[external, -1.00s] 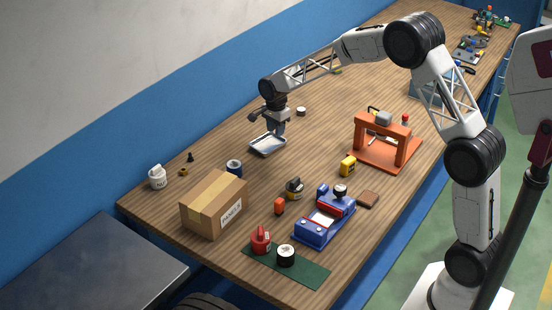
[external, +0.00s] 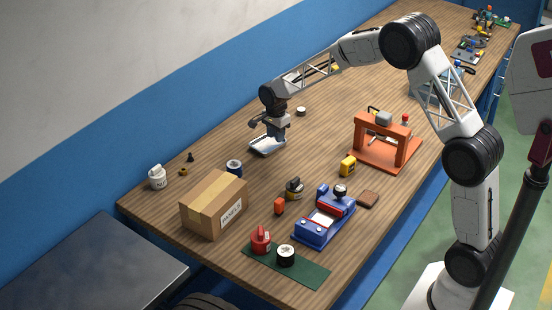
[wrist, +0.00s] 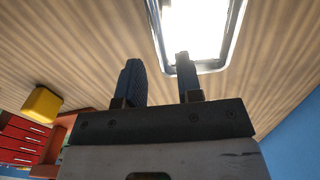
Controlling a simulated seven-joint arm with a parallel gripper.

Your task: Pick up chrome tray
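The chrome tray (external: 264,149) is a shallow, shiny rectangular tray lying on the wooden table. In the wrist view the tray (wrist: 208,28) shows bright and reflective, cut off by the top edge. My gripper (external: 265,138) points down just above it. In the wrist view my gripper (wrist: 158,63) has its two dark fingers apart with nothing clamped. The right finger overlaps the tray's near rim, and the left finger is outside the tray's left side. A corner of the rim appears between them. I cannot tell whether a finger touches it.
A small white-topped round item (external: 301,111) sits behind. Bare wood surrounds the tray.

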